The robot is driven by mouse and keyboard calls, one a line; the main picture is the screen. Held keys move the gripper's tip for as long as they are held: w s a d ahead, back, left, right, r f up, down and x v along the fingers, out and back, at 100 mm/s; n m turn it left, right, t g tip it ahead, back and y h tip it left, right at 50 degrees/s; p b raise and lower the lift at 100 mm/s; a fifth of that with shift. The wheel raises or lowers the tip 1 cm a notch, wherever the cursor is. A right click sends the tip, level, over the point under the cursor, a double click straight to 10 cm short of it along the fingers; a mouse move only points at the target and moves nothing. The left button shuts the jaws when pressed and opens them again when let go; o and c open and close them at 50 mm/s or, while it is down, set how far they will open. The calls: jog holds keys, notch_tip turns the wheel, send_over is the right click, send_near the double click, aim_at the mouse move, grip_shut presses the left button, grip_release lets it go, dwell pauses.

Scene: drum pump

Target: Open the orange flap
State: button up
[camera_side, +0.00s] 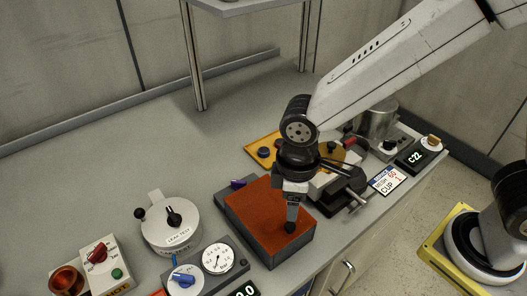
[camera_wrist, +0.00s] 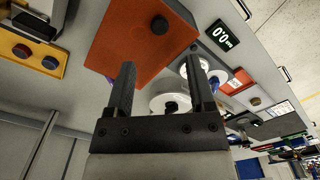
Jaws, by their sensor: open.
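The orange flap (camera_side: 262,208) lies flat over the top of a dark grey box (camera_side: 295,250) on the bench. A round black knob (camera_side: 289,228) stands on the flap near its front right corner. The flap (camera_wrist: 130,35) and its knob (camera_wrist: 159,24) also show at the top of the wrist view. My gripper (camera_side: 292,216) points down over the flap, close to the knob in the side view. In the wrist view my gripper (camera_wrist: 160,63) is open and empty, with the knob beyond the fingertips and not between them. I cannot tell whether it touches the flap.
A round white device (camera_side: 171,225) with a black knob and a panel with a gauge (camera_side: 218,259) stand left of the box. A dark vise-like fixture (camera_side: 338,190), an orange plate (camera_side: 263,146) and a metal pot (camera_side: 378,122) are to the right. The back left bench is clear.

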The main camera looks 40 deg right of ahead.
aim_at(290, 225)
jog(key=shift+f, duration=3.85)
grip_shut()
